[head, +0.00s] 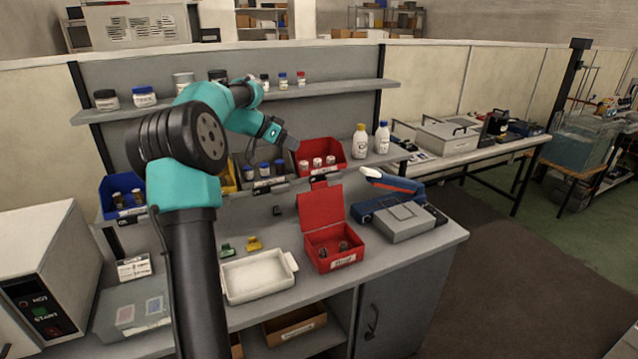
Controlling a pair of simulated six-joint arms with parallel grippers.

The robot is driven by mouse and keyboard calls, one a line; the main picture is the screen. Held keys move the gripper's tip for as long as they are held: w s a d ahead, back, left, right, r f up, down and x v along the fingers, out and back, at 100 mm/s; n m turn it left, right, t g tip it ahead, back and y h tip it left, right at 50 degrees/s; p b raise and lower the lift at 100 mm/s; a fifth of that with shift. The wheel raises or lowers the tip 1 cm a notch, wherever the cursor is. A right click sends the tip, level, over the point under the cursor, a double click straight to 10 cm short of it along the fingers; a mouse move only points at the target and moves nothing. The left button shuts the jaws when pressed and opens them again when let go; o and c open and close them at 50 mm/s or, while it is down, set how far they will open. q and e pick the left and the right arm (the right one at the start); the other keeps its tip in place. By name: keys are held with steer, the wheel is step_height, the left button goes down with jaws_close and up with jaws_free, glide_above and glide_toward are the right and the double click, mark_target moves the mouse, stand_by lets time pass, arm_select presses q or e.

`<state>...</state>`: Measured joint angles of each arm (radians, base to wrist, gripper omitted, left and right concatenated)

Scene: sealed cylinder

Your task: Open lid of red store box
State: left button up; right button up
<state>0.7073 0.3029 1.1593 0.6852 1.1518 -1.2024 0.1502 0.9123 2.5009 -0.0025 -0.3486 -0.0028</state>
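The red store box (318,262) stands on the grey bench, right of the white tray. Its lid (320,208) is raised at the back edge, leaning slightly back, so the box stands open. Small dark items (344,245) lie inside, too small to make out. A pale label is on its front. My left gripper (291,142) is up at shelf height, above and behind the box and apart from it. Its fingers are small and dark, and I cannot tell whether they are open. My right gripper is not in view.
A white tray (231,297) and yellow and green clips (254,243) are left of the box. A blue and grey device (404,222) stands close on its right. A red bin (336,151) with bottles is behind. White bottles (359,142) stand on the right of the shelf.

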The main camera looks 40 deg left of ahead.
arm_select(q)
steer(key=s, duration=0.1)
steer(key=s+f+g, duration=0.1)
steer(key=s, duration=0.1)
steer(key=s+a+g, duration=0.1)
steer(key=shift+s+f+h, duration=0.15)
steer(key=shift+f+h, duration=0.2)
steer(key=shift+h, duration=0.05)
steer(key=shift+f, duration=0.1)
glide_above(322, 205)
steer(key=w+a, duration=0.1)
steer(key=a, duration=0.1)
step_height(322, 205, down, 12)
steer(key=shift+a+r, duration=0.15)
steer(key=shift+c, duration=0.5)
jaws_close()
